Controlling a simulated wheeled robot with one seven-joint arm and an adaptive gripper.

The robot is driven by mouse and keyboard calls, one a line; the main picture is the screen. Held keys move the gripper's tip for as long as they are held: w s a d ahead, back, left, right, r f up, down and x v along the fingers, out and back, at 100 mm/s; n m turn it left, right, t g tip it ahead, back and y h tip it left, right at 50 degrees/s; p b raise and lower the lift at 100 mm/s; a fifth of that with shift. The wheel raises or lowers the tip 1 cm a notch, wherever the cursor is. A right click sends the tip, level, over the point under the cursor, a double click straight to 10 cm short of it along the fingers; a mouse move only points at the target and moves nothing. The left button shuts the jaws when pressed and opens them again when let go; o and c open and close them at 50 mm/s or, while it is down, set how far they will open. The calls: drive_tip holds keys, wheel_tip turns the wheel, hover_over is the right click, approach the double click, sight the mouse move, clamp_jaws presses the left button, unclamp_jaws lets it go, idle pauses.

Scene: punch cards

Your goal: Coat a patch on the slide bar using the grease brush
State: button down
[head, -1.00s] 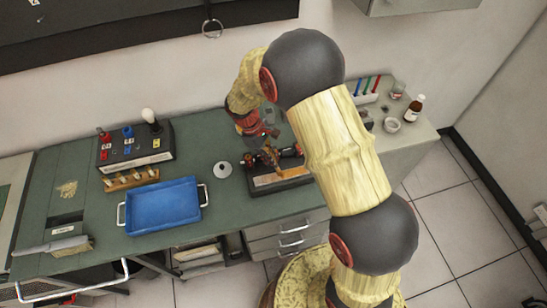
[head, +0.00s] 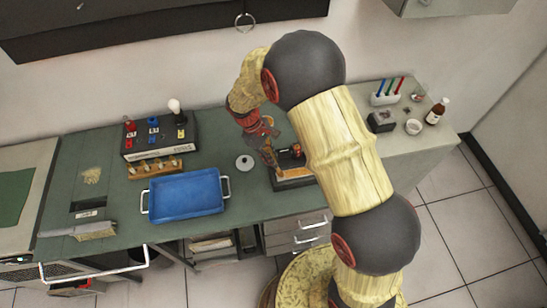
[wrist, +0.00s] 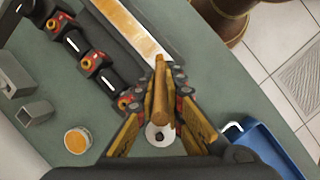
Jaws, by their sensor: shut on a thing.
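My gripper (wrist: 160,92) is shut on the grease brush (wrist: 159,104), which has a wooden handle and points away from the wrist. In the head view my gripper (head: 268,152) hangs over the left end of the slide bar's dark fixture. The slide bar (wrist: 128,22) is a shiny, amber-tinted strip in a dark base; it also shows in the head view (head: 296,174), partly hidden by my arm. The brush tip appears close to the bar's near end in the wrist view. I cannot tell whether it touches. An open pot of orange grease (wrist: 77,140) stands on the bench.
Red-and-black fittings (wrist: 78,42) line the bar's far side. A white disc-shaped piece (head: 245,163) stands left of the fixture. Farther left are a blue tray (head: 186,194) and a switch box (head: 160,139).

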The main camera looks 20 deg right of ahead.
sight(268, 151)
drive_tip(key=shift+a, duration=0.4)
drive_tip(key=p+v, duration=0.1)
drive_tip(key=v, duration=0.1)
drive_tip(key=shift+r, duration=0.25)
drive_tip(key=shift+s+d+r+p, duration=0.1)
drive_tip(key=shift+r+p, duration=0.2)
drive_tip(key=shift+r, duration=0.05)
drive_tip(key=shift+s+d+r+p, duration=0.15)
drive_tip(key=shift+r+p, duration=0.1)
drive_tip(key=shift+r, duration=0.05)
drive_tip(key=shift+w+a+r+p, duration=0.1)
drive_tip(key=shift+a+r+p, duration=0.1)
drive_tip(key=shift+r+p, duration=0.4)
drive_tip(key=shift+d+r+p, duration=0.1)
drive_tip(key=shift+r+p, duration=0.65)
drive_tip(key=shift+r, duration=0.85)
drive_tip(key=shift+f, duration=0.1)
